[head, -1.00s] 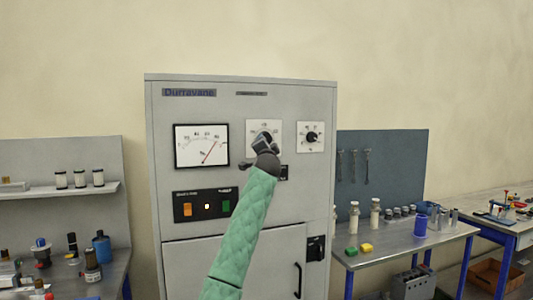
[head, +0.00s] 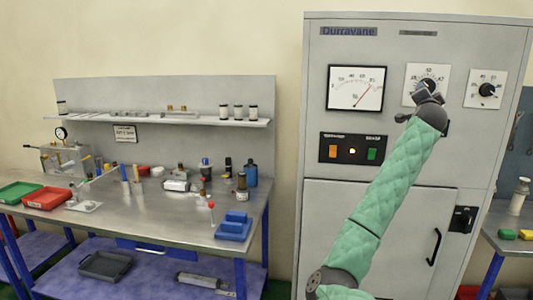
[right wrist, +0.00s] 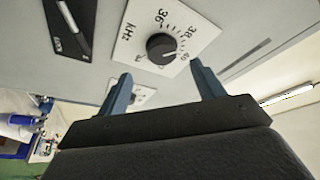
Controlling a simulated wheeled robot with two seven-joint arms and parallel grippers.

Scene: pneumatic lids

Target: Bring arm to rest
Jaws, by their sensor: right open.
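My right arm, in a green quilted sleeve, rises in front of the grey Durravane cabinet (head: 395,145) in the head view. Its gripper (head: 430,97) is at the left dial (head: 428,84) and partly covers it. In the right wrist view the two fingers of the gripper (right wrist: 161,70) are spread and empty. A black knob on a white kHz dial plate (right wrist: 185,28) shows beyond and between the fingertips. I cannot tell whether they touch the panel. My left gripper is out of view.
The cabinet also has a meter (head: 356,87), a right dial (head: 487,89), a button panel (head: 352,149) and a door handle (head: 435,246). A cluttered workbench (head: 150,215) with a shelf stands left. Another bench (head: 510,240) is at the right edge.

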